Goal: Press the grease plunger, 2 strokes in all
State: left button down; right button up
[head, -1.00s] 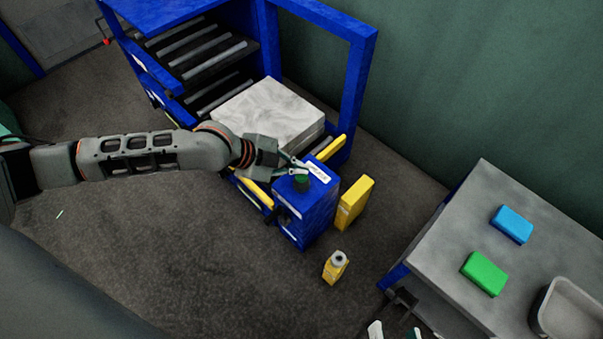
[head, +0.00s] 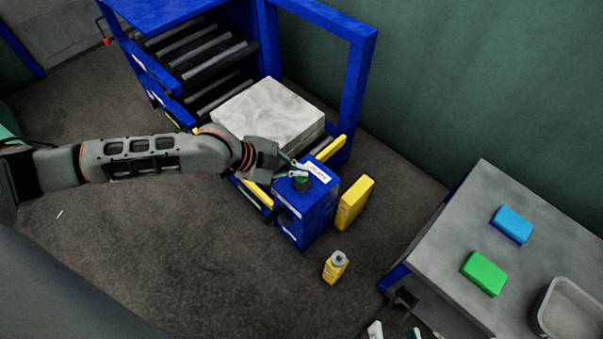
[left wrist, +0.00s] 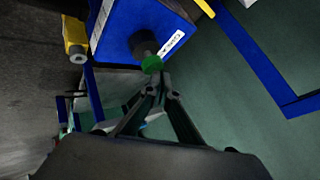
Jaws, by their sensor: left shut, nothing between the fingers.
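The grease plunger (head: 301,185) is a green knob on top of a blue box (head: 305,222) with a white label. In the left wrist view the green knob (left wrist: 151,63) stands on a dark collar against the box's labelled face. My left gripper (head: 298,173) is shut and empty, its fingertips right at the top of the knob. In the left wrist view my left gripper (left wrist: 162,80) has its tips at the knob's end, apparently touching. My right gripper (head: 394,331) shows only as two spread fingertips at the bottom edge.
A yellow block (head: 355,203) stands close right of the box, and a yellow bottle (head: 336,267) in front. A blue press frame (head: 361,95) with a pale slab (head: 270,112) is behind. A grey bench (head: 450,245) at right holds blue and green blocks and a tray.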

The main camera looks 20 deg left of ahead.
pick_arm(q)
jog(key=shift+f+b, duration=0.3)
jog(key=shift+f, duration=0.75)
pick_arm(e)
jog(key=shift+s+f, duration=0.25)
jog(key=shift+f, duration=0.2)
dwell(0.4)
pick_arm(q)
jog(key=shift+r, duration=0.15)
pick_arm(e)
jog(key=shift+r, duration=0.1)
pick_arm(q)
jog(key=shift+r+p, duration=0.35)
jog(key=shift+r, duration=0.05)
jog(key=shift+r+p, duration=0.6)
jog(key=shift+r, duration=0.35)
pick_arm(e)
jog(key=r, duration=0.1)
jog(key=w+r, duration=0.1)
jog(key=r, duration=0.1)
jog(key=shift+w, duration=0.2)
pick_arm(q)
jog(key=shift+f, duration=0.1)
